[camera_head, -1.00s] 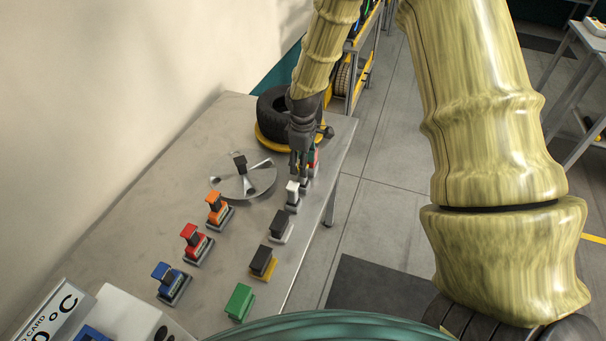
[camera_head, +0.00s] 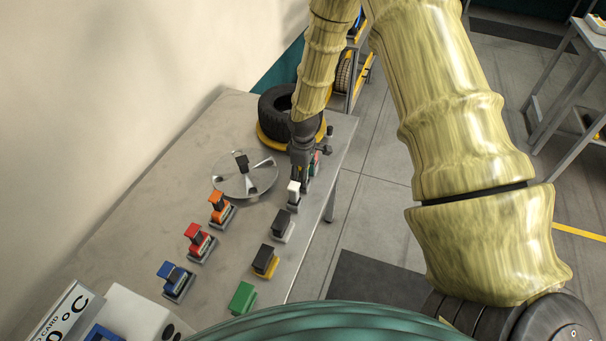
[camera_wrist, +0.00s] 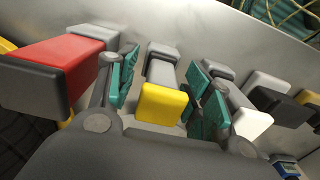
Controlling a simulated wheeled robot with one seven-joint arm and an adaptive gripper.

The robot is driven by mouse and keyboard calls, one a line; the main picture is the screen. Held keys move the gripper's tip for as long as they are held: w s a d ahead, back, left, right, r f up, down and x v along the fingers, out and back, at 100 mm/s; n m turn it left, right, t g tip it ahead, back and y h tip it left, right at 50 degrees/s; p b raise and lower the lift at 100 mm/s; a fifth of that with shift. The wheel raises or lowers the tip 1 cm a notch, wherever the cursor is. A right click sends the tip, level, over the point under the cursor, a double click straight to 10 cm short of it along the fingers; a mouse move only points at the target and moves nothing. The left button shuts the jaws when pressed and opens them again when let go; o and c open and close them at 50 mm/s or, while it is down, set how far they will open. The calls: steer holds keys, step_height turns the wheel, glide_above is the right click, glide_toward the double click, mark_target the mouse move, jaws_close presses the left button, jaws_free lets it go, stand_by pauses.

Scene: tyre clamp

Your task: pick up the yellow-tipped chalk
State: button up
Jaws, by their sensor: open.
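The yellow-tipped chalk (camera_wrist: 162,104) stands in a grey holder on the table, in the middle of the wrist view. My gripper (camera_wrist: 160,85) is open, with one teal-padded finger on each side of the yellow tip and a visible gap on both sides. In the head view my gripper (camera_head: 301,180) points down at the right edge of the table, near the tyre, and hides the yellow-tipped chalk there.
A red block (camera_wrist: 55,70) stands left of my gripper, and a white-tipped one (camera_wrist: 250,122) stands close on the right. The tyre (camera_head: 275,108) on its yellow base is behind. A round metal plate (camera_head: 245,180) lies left. Black, green, orange, red and blue blocks stand nearer.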

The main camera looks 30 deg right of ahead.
steer(key=shift+f, duration=0.1)
steer(key=shift+c, duration=0.4)
jaws_close()
steer(key=shift+r+b, duration=1.75)
steer(key=shift+r, duration=3.3)
